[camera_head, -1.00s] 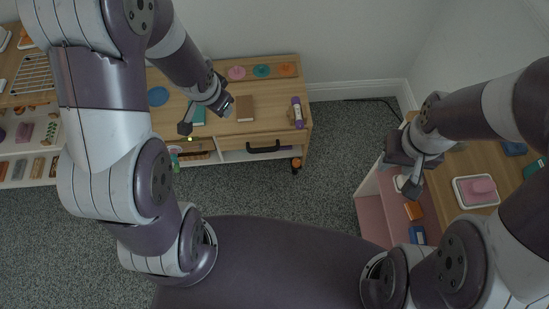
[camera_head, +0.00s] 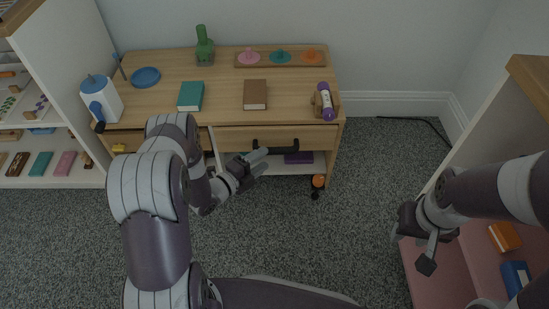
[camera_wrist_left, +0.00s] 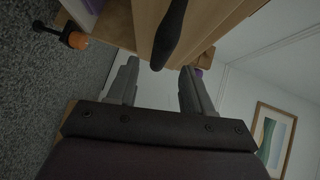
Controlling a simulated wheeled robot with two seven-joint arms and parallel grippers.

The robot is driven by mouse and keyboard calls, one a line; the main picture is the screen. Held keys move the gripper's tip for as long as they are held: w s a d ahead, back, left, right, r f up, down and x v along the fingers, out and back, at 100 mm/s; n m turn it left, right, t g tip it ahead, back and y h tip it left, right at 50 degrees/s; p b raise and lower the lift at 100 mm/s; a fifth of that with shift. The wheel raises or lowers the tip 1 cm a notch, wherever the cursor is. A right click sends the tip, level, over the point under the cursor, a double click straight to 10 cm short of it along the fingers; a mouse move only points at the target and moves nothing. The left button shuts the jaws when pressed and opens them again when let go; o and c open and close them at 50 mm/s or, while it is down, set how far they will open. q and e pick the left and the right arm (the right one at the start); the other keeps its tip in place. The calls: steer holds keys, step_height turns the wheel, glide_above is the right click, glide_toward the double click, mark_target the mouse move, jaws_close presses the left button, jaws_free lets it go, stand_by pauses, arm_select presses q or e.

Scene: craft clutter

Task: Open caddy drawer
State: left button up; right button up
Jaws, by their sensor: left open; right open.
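The caddy (camera_head: 222,85) is a low wooden unit against the back wall. Its right drawer (camera_head: 314,137) looks shut and has a black bar handle (camera_head: 290,147). My left gripper (camera_head: 260,160) is open and empty, just in front of and slightly below this handle. In the left wrist view the handle (camera_wrist_left: 170,35) shows ahead, between and beyond the two spread fingers (camera_wrist_left: 160,88), with no clear contact. The left part of the caddy front is partly hidden by my left arm. My right gripper (camera_head: 411,252) is open and empty, away at the right.
Shelves stand left and right; the carpet between is clear.

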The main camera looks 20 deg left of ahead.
mark_target(275, 151)
arm_select(q)
steer(key=b+x, duration=0.2)
steer(key=x, duration=0.3)
steer(key=shift+f, duration=0.2)
steer(key=shift+w+d+r, duration=0.1)
steer(key=shift+w+d, duration=0.2)
steer(key=shift+w, duration=0.3)
arm_select(e)
steer(key=shift+f, duration=1.7)
arm_select(q)
jaws_close()
steer(key=shift+s, duration=0.1)
arm_select(e)
steer(key=shift+r, duration=0.1)
